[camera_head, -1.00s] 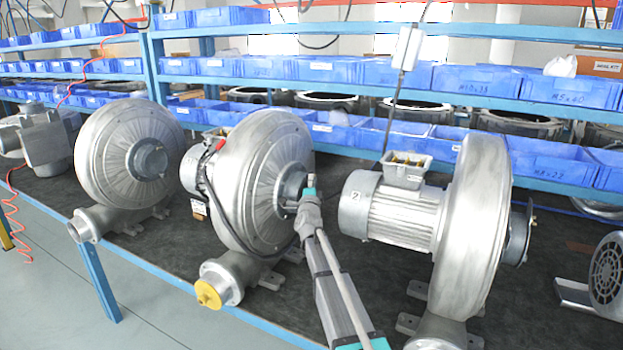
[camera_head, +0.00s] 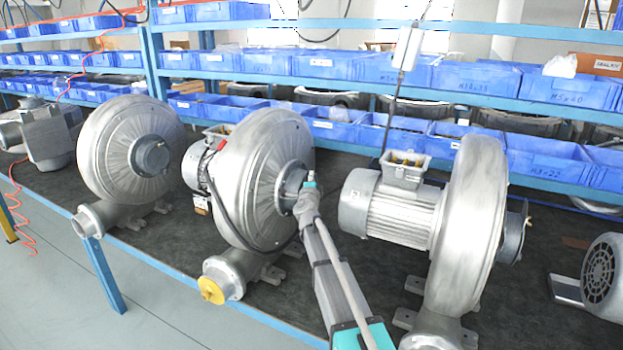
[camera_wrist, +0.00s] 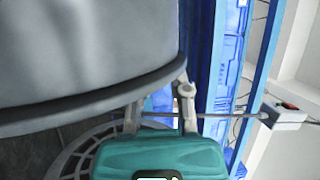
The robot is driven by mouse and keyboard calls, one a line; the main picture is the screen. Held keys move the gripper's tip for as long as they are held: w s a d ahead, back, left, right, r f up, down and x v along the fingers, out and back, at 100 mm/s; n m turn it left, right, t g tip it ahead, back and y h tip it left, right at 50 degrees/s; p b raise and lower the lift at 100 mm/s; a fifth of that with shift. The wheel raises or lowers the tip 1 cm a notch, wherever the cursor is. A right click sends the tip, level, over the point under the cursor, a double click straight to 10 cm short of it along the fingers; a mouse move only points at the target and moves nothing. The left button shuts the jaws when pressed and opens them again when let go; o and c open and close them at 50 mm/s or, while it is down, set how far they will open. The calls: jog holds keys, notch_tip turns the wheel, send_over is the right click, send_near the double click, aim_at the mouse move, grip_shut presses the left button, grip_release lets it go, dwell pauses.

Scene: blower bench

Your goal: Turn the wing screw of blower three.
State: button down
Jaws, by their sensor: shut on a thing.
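The middle blower (camera_head: 262,150) stands on the dark bench top with its round hub (camera_head: 290,187) facing right; I cannot read a number on it. My gripper (camera_head: 309,184) is at this hub, at the end of the arm rising from below. In the wrist view, a large grey rounded casing (camera_wrist: 80,45) fills the upper left. My gripper (camera_wrist: 162,100) shows there with its fingers beside the casing's edge and its teal body below. It is shut on the wing screw, which is small and mostly hidden by the fingers and the hub.
A right blower (camera_head: 470,225) with its motor (camera_head: 392,212) stands close beside my arm. A left blower (camera_head: 125,150) stands further off. Blue bins (camera_head: 475,78) line the shelves behind. A switch box (camera_head: 408,47) hangs above.

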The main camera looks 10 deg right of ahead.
jog(key=c, duration=0.6)
grip_release()
jog(key=shift+f+t+b, duration=0.2)
jog(key=shift+t+b, duration=0.1)
jog(key=shift+b, duration=0.45)
jog(key=shift+w+d+f+n+t+b, duration=0.15)
jog(key=shift+n+t+b, duration=0.7)
jog(key=shift+b, duration=0.7)
jog(key=shift+s+a+f+n+t+b, duration=0.1)
jog(key=shift+n+t+b, duration=0.45)
jog(key=shift+t+b, duration=0.75)
